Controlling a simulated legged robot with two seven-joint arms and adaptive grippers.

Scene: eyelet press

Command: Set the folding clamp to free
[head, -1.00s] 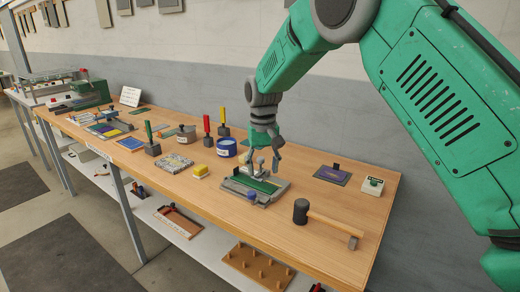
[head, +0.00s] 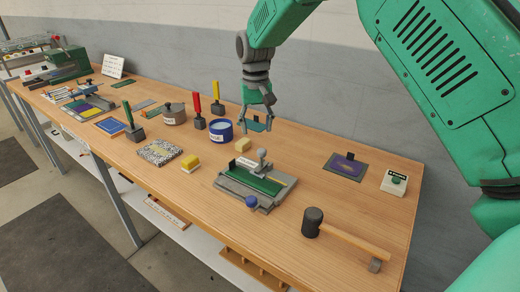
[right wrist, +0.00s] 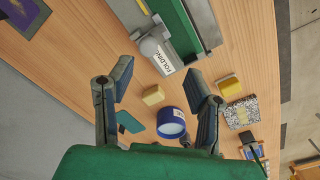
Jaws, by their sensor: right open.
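The folding clamp (head: 252,186) lies on the bench right of centre, a grey base with a green bed, a white label and a grey ball-topped knob (head: 262,154). A blue knob (head: 252,201) sits at its front edge. In the right wrist view the knob (right wrist: 149,47) and the "FOLDING" label (right wrist: 165,63) show near the top. My right gripper (head: 257,124) is open and empty above the back of the bench, behind the clamp and apart from it. Its two fingers (right wrist: 162,95) are spread in the right wrist view. My left gripper is not in view.
A mallet (head: 345,238) lies front right of the clamp. A blue pot (head: 220,131), a cream block (head: 242,145) and a yellow block (head: 190,162) stand to its left. A purple pad (head: 342,167) and a green button box (head: 394,182) are right. Bare wood separates clamp and mallet.

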